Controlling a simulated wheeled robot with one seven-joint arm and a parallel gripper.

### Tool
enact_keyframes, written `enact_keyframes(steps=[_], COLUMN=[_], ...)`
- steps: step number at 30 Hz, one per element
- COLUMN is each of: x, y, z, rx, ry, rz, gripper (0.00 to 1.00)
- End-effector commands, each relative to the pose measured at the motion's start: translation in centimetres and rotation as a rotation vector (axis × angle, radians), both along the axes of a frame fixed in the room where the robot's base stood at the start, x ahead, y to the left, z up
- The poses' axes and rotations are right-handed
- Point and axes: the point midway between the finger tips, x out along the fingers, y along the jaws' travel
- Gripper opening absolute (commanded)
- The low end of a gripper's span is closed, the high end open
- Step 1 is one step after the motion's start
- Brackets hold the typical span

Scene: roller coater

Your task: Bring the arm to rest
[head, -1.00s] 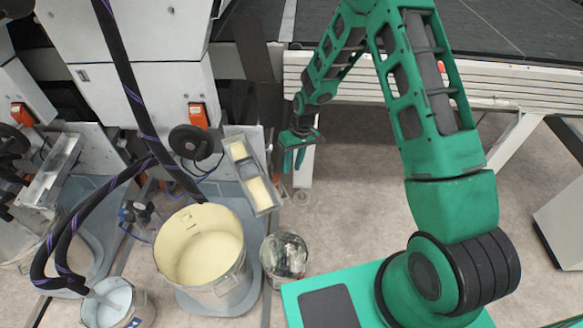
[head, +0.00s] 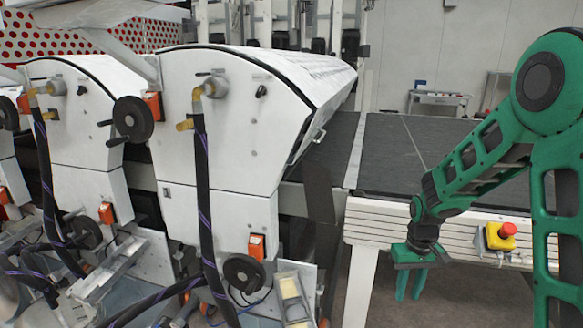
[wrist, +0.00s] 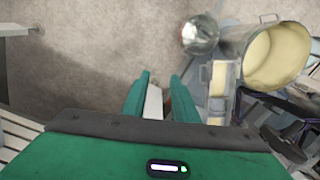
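My arm is green and stands at the right of the head view, folded at the elbow. My gripper (head: 411,283) hangs pointing down in front of the white slatted conveyor side (head: 385,222). In the wrist view, my gripper (wrist: 157,98) has its two green fingers apart, with floor and a pale upright strip showing between them. Nothing is held between the fingers.
White roller coater housings (head: 222,130) with black hoses stand at the left. A red emergency button (head: 507,230) sits by the conveyor. In the wrist view, a large bucket (wrist: 272,55) and a smaller metal can (wrist: 200,34) stand on the floor at right.

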Motion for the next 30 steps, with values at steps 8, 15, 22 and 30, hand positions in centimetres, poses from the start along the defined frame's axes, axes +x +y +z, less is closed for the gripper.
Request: enact_keyframes(steps=[8,15,22,30], x=[-7.6,-15.5,-23.4,-29.4], y=[-5.5,-8.3,-9.3,-9.1], z=[7.9,12.5,15.0,15.7], rx=[-0.050,-0.059,-0.042,-0.009], ry=[-0.010,-0.010,-0.011,-0.009], rz=[-0.170,-0.320,-0.463,-0.571], gripper=[0.26,0.26,0.26,0.26])
